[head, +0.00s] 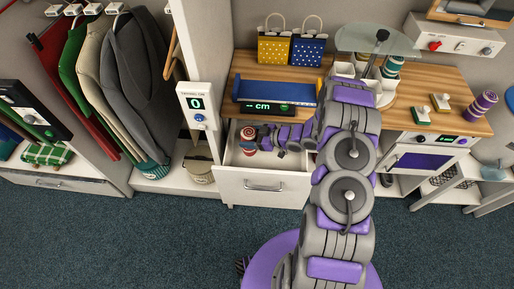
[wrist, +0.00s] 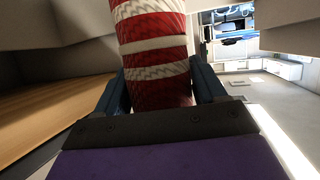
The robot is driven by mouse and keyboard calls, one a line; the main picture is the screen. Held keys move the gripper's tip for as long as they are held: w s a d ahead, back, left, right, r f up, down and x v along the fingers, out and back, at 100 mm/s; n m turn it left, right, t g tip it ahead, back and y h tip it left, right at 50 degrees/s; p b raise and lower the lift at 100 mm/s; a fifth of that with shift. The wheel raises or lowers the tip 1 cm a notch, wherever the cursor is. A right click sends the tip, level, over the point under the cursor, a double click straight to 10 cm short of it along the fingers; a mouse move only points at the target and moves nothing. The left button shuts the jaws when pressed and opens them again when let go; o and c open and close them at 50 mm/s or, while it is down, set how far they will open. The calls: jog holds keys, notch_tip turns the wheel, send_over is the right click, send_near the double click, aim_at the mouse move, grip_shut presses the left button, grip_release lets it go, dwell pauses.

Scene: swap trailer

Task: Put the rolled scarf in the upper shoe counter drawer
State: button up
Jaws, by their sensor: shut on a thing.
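The rolled scarf (head: 248,144) is a red and white striped roll. In the head view it stands roughly upright, over or inside the open shoe counter drawer (head: 262,187); I cannot tell whether it touches the drawer floor. The drawer is pulled out and has a pale front with a grey handle. My gripper (head: 256,134) reaches in from the right, low behind the drawer front, and is shut on the scarf. In the wrist view the striped scarf (wrist: 150,45) sits between the two blue fingers (wrist: 158,92); its far end runs out of the picture.
The wooden counter top (head: 420,95) overhangs behind the drawer. It carries a blue measuring tray (head: 275,90), two dotted bags (head: 275,48) and a round glass stand (head: 378,40). A post with a display (head: 198,105) stands left of the drawer. A beige bin (head: 199,165) is beside it.

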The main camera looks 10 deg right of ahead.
aim_at(250, 151)
notch_tip(250, 151, down, 10)
jog(key=shift+f+b, duration=0.1)
jog(key=shift+b, duration=0.85)
jog(key=w+d+b, duration=0.1)
jog(key=w+d+f, duration=0.1)
jog(key=w, duration=0.1)
jog(key=shift+w+d+b, duration=0.1)
jog(key=shift+w+b, duration=0.15)
jog(key=shift+b, duration=0.1)
jog(key=o, duration=1.1)
jog(key=shift+r, duration=0.1)
jog(key=p+v, duration=0.2)
jog(key=v, duration=0.5)
jog(key=shift+d+r, duration=0.15)
jog(key=shift+d, duration=0.05)
jog(key=shift+s, duration=0.15)
